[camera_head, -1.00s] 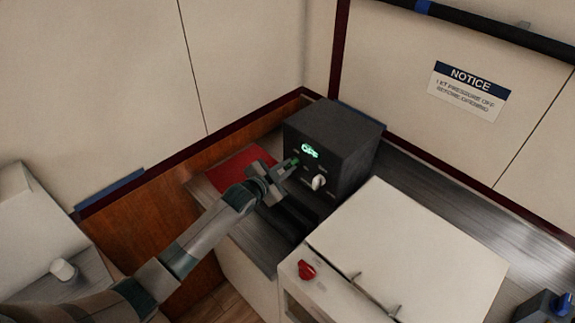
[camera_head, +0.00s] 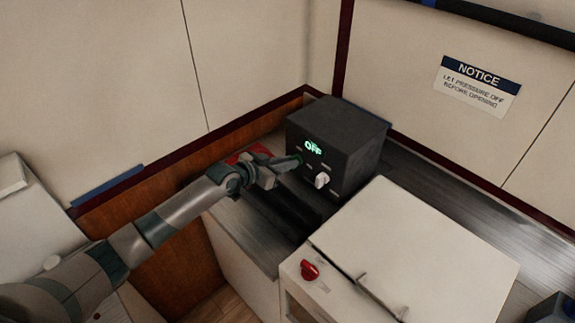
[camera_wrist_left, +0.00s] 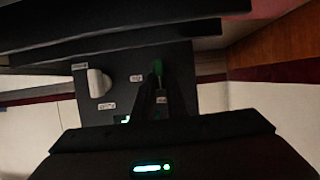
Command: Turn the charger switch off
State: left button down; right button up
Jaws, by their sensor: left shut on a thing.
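The charger is a black box (camera_head: 345,135) in the back corner of the counter. Its lit green display (camera_head: 313,147) reads OFF. The white knob also shows in the head view (camera_head: 321,181). My left gripper (camera_head: 291,163) reaches in from the left, its fingertips at the charger's front. The fingers hide part of the switch and panel. My right gripper is not in view.
A red mat (camera_head: 236,158) lies left of the charger, mostly behind my gripper. A white cabinet (camera_head: 420,235) with a red knob (camera_head: 310,270) stands in front to the right. Walls close in behind and left; grey counter (camera_head: 425,190) is clear to the right.

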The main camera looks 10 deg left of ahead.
pick_arm(q)
jog(key=c, duration=1.8)
grip_release()
jog(key=shift+o, duration=0.2)
jog(key=shift+s+a, duration=0.1)
jog(key=b+v, duration=0.4)
jog(key=v, duration=1.3)
jog(key=shift+b, duration=0.35)
jog(key=shift+a, duration=0.1)
